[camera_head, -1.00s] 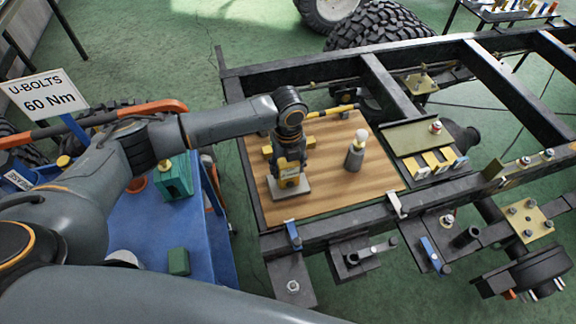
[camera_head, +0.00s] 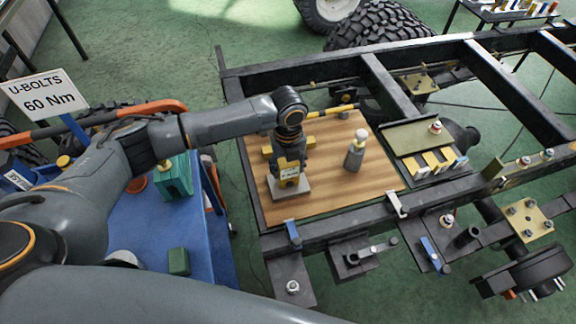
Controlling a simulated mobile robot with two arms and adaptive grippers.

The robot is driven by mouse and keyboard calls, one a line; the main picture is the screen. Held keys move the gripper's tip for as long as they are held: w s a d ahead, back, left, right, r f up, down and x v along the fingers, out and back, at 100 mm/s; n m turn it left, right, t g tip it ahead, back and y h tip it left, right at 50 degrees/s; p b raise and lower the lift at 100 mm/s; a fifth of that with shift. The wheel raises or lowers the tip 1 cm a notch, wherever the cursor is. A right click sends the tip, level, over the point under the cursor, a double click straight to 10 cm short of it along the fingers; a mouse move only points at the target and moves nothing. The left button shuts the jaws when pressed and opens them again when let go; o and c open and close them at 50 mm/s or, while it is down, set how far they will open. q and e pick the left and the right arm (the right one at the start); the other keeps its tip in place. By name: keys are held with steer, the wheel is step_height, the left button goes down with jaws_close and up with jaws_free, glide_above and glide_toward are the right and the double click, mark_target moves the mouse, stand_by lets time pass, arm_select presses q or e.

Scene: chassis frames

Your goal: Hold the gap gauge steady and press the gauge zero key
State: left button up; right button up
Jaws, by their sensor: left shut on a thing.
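A small yellow and dark device on a light grey base, which looks like the gap gauge (camera_head: 290,187), stands on the wooden board (camera_head: 330,199). My left gripper (camera_head: 289,170) points down and is shut on its upper part. The gripper hides much of the device, and I cannot make out the zero key. My right gripper is not in view.
A grey bottle-like item with a pale top (camera_head: 355,152) stands right of the gauge on the board. Yellow pieces lie behind my gripper. The dark chassis frame (camera_head: 330,236) surrounds the board. A blue cart top (camera_head: 215,240) is at left, with a green block (camera_head: 179,262).

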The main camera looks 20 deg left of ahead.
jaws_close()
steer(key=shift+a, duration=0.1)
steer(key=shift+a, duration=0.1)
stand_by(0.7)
